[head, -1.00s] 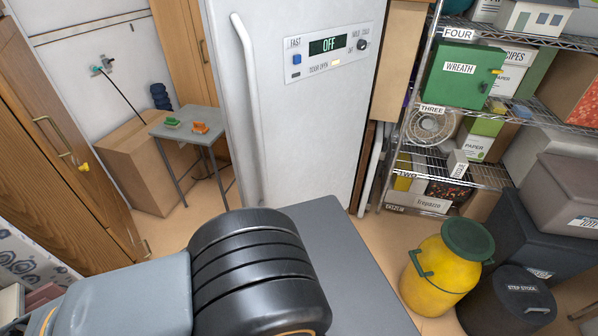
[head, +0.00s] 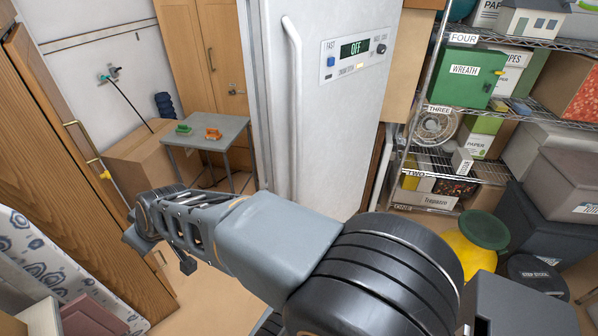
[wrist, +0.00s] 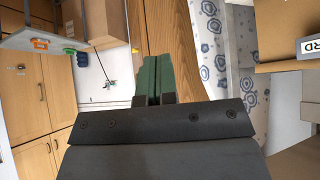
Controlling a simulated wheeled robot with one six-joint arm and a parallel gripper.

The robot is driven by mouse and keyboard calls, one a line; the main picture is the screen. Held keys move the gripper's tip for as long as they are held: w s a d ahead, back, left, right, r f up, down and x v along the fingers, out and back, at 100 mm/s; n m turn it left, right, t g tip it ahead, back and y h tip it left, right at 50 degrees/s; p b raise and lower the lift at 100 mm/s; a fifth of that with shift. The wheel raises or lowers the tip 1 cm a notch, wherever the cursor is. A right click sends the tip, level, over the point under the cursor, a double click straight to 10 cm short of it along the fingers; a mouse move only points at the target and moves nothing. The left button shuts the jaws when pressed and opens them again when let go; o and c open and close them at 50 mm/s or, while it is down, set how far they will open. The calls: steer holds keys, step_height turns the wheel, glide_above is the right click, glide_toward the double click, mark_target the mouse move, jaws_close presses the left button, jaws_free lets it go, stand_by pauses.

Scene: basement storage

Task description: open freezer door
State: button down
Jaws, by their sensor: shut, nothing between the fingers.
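The white freezer (head: 350,120) stands upright beyond my arm in the head view. Its door looks shut. A long vertical white handle (head: 296,100) runs down the door's left side, and a control panel reading OFF (head: 355,49) sits at its upper right. My arm crosses below the door and points left, away from the handle. In the wrist view my gripper (wrist: 154,72) has its two green fingers together with nothing between them, in front of a wooden cabinet. The fingertips cannot be made out clearly in the head view.
A grey side table (head: 206,131) with green and orange items stands left of the freezer, near a cardboard box (head: 140,155). A wooden cabinet (head: 80,170) is close on the left. Wire shelves (head: 520,125) and a yellow bin (head: 465,255) are at right.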

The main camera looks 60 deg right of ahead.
mark_target(284, 170)
steer(key=w+d+m+t+h+b, duration=0.1)
steer(key=w+d+t+h+b, duration=0.1)
steer(key=w+d+h, duration=0.6)
steer(key=w+d+m+t+h+b, duration=0.1)
steer(key=w+d+h, duration=0.2)
steer(key=d, duration=0.9)
steer(key=s+d+f+m+g+h+b, duration=0.1)
steer(key=s+d+f+g+h, duration=0.1)
steer(key=s+d+g, duration=0.4)
steer(key=s+d+f+m+g+h+b, duration=0.1)
steer(key=s+d+f+m+g+h, duration=0.1)
steer(key=s+d+g, duration=0.4)
steer(key=s+d+f+m+g+h+b, duration=0.1)
steer(key=s+d+f+g+h, duration=0.1)
steer(key=s+d+g, duration=0.4)
steer(key=shift+d+f+g+b, duration=0.3)
steer(key=shift+d+f, duration=0.6)
steer(key=shift+d, duration=0.3)
steer(key=shift+s+d+h, duration=0.3)
steer(key=shift+s+d, duration=0.05)
steer(key=shift+d, duration=0.5)
